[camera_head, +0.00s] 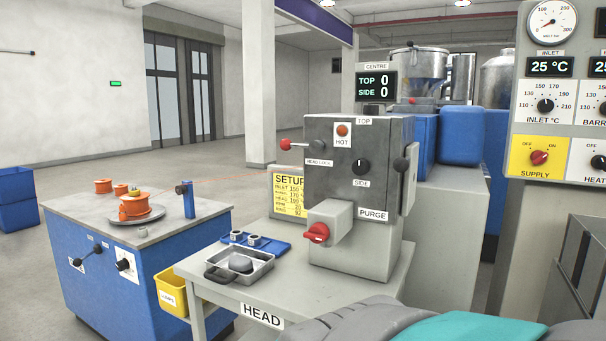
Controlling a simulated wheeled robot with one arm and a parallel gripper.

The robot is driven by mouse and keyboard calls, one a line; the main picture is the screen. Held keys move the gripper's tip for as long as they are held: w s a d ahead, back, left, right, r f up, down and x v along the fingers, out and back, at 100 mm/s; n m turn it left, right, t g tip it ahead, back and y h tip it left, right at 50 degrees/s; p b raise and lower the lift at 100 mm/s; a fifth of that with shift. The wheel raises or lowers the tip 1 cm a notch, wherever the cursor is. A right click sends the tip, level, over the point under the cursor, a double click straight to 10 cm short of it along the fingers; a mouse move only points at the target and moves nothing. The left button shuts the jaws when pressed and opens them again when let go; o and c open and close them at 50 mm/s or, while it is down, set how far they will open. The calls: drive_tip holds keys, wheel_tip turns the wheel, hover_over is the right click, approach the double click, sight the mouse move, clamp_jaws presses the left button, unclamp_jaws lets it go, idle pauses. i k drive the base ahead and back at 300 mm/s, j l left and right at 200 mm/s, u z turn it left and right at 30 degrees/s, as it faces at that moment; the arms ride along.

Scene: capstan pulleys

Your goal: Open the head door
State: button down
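The head machine (336,190) is a grey box on a pale base, standing on a table labelled HEAD. On its dark front are a HOT lamp (342,130), a black SIDE knob (361,167) and a PURGE label. A lever with a red ball (285,145) sticks out at its left by the HEAD LOCK label (319,162). At its right edge is an upright grey panel (410,182) with a black knob (401,164) beside it. I cannot tell which part is the door or whether it is fully shut. My gripper is not in view.
A red handle (316,234) juts from the machine's lower front. A metal tray (239,268) and a blue tray (256,244) lie left of it. A blue cabinet (135,270) stands further left, a control panel (559,100) at right. Floor behind the cabinet is clear.

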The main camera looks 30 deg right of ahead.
sight(408, 165)
drive_tip(key=z, duration=0.45)
drive_tip(key=i+z, duration=0.15)
drive_tip(key=z, duration=0.3)
drive_tip(key=i+z, duration=0.1)
drive_tip(key=z, duration=0.35)
drive_tip(key=k+l, duration=0.1)
drive_tip(key=l+z, duration=0.1)
drive_tip(key=k+j+u, duration=0.2)
drive_tip(key=i+l, duration=0.05)
drive_tip(key=i, duration=0.05)
